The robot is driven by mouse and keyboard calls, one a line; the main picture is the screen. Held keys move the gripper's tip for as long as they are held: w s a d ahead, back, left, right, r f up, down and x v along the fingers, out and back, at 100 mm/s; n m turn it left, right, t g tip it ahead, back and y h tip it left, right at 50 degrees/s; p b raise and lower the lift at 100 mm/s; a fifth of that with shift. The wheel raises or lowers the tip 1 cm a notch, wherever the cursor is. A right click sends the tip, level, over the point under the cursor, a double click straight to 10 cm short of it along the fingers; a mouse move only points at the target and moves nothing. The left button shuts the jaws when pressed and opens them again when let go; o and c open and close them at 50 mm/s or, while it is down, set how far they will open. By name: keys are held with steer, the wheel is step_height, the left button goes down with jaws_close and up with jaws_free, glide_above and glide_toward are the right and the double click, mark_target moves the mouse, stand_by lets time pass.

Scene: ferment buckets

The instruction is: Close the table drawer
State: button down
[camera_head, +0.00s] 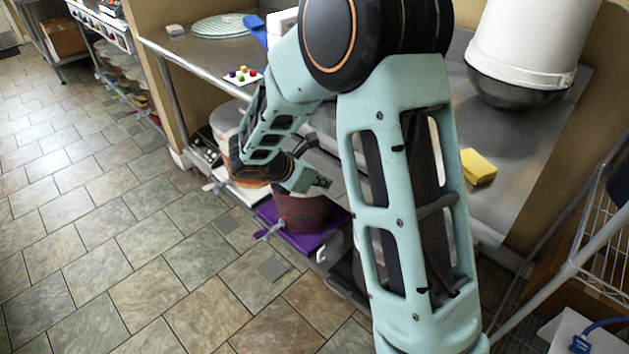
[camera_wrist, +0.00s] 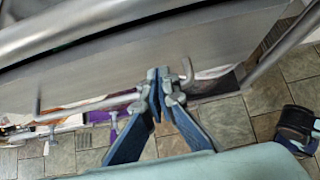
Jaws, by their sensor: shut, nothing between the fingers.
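The table drawer's grey metal front (camera_wrist: 110,72) runs slantwise across the wrist view, with a thin bar handle (camera_wrist: 85,108) along its lower side. My gripper (camera_wrist: 160,76) is shut and empty, its blue fingers meeting at the tips. The tips are in front of the drawer face, close to the handle; I cannot tell whether they touch it. In the head view my arm hides much of the drawer zone. A pale grey panel, probably the drawer (camera_head: 322,166), shows below the steel table top (camera_head: 505,150). How far it stands out is unclear.
A dark red bucket (camera_head: 303,212) and a purple mat (camera_head: 290,240) sit low under the table. A wire rack (camera_head: 600,230) stands at the right. The tiled floor (camera_head: 120,240) at left is clear.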

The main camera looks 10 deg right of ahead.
steer(key=shift+x, duration=0.9)
steer(key=shift+w+d, duration=0.1)
